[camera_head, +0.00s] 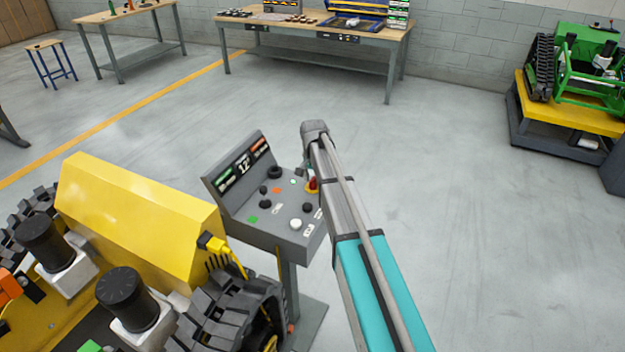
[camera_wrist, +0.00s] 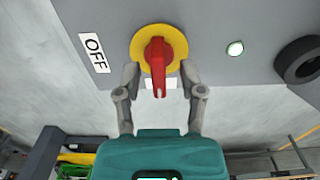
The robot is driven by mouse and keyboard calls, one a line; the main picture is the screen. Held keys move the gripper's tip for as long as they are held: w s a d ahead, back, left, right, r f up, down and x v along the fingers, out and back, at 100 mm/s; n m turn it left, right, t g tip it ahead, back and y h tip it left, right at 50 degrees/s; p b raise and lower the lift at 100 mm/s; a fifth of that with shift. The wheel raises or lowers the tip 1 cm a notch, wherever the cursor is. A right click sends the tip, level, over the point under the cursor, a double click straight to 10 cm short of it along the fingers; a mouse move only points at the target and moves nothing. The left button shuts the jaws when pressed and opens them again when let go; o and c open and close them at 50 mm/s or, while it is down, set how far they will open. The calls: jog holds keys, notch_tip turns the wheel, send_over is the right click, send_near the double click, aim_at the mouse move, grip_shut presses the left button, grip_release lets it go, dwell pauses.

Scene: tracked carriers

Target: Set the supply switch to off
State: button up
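The supply switch (camera_wrist: 158,62) is a red rotary handle on a round yellow plate (camera_wrist: 138,46), on the grey face of a control panel. In the wrist view the handle points down the picture, toward my gripper. A white OFF label (camera_wrist: 94,53) is to its left. Another white label (camera_wrist: 149,83) below the handle is partly hidden. My gripper (camera_wrist: 160,76) is open, one finger on each side of the handle, with gaps visible. In the head view the red switch (camera_head: 313,184) is at the panel's right edge, beside my arm; my fingers are mostly hidden there.
The console (camera_head: 262,222) also carries several knobs and buttons and a tilted display (camera_head: 243,165). A yellow tracked carrier (camera_head: 140,215) stands close on the left. A workbench (camera_head: 315,33) and a green carrier (camera_head: 590,65) are farther back. Floor on the right is clear.

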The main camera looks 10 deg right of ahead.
grip_shut()
jog(key=shift+a, duration=0.15)
